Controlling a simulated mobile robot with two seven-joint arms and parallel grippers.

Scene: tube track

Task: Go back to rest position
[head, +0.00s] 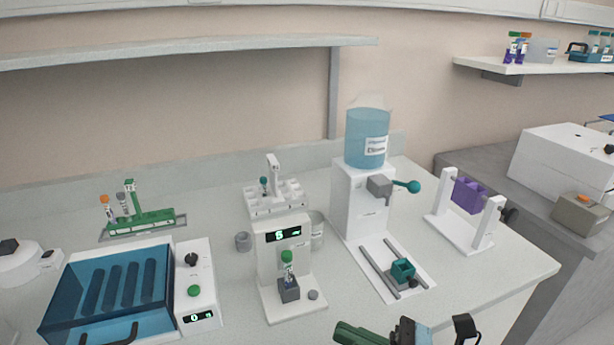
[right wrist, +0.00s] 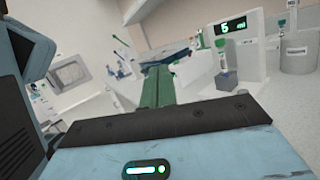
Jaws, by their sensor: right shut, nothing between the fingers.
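My right gripper (head: 350,330) shows at the bottom edge of the head view, right of centre, with green fingers. It is in front of the bench equipment and apart from it. In the right wrist view its green fingers (right wrist: 158,85) are together and hold nothing. My left gripper is in neither view.
A white dispenser with a "5" display (head: 283,235) holds a green-capped tube (head: 287,262). A water dispenser (head: 360,200) with a blue bottle, a purple holder on a white stand (head: 468,196), a blue-lidded machine (head: 110,290) and a green tube rack (head: 140,222) stand on the bench. The bench's front right is clear.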

